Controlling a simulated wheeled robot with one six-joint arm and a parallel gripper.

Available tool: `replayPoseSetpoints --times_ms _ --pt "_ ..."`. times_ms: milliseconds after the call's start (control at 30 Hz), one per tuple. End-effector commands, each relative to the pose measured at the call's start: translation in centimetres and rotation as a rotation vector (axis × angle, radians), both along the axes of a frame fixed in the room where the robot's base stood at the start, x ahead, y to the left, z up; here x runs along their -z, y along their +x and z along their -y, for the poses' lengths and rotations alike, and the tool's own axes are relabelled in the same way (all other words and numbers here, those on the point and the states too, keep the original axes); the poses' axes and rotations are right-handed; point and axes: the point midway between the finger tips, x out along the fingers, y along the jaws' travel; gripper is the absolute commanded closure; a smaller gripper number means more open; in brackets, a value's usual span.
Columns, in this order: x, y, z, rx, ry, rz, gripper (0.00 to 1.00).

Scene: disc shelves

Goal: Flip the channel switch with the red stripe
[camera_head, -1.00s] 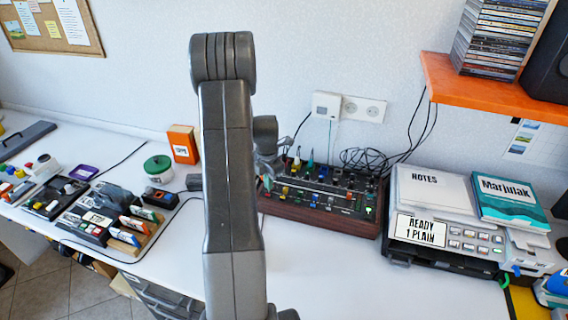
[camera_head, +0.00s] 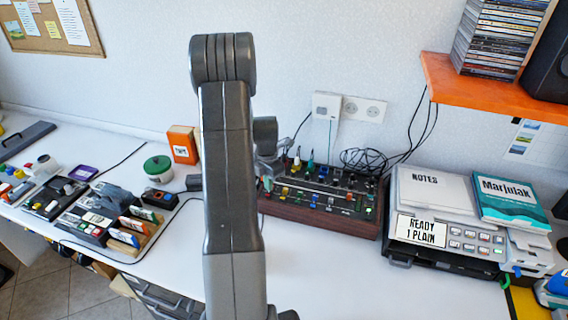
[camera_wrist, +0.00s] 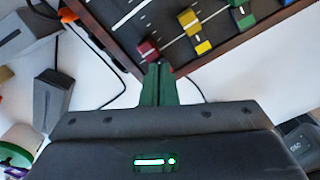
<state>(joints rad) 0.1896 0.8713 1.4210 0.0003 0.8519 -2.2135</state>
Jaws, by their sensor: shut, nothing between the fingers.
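The mixer (camera_head: 318,215) is a dark panel with a wooden frame, standing against the back wall. In the wrist view its near corner and panel (camera_wrist: 140,22) fill the top. A red cap (camera_wrist: 148,50), a yellow cap (camera_wrist: 195,33) and a green cap (camera_wrist: 242,14) stand along it. My gripper (camera_wrist: 159,68) is shut and empty, its green fingertips at the frame edge just below the red cap. I cannot tell whether they touch it. No switch with a red stripe can be made out clearly. My arm hides the mixer's left end in the head view.
A printer with notes (camera_head: 440,200) stands right of the mixer, under an orange shelf (camera_head: 490,90). Black cables (camera_head: 370,160) lie behind the mixer. Left are a green-lidded jar (camera_head: 158,168) and an orange box (camera_head: 183,145). The table front (camera_head: 340,275) is clear.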

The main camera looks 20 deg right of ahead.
Motion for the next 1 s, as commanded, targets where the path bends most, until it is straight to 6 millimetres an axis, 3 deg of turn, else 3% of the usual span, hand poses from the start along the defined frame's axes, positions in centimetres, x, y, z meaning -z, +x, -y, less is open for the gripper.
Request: replayPoseSetpoints --times_ms 700,1000 --pt "-6.1 0.1 0.0 0.0 0.0 0.004 1.0" --pt "-6.4 0.1 0.0 0.0 -0.001 0.003 1.0"
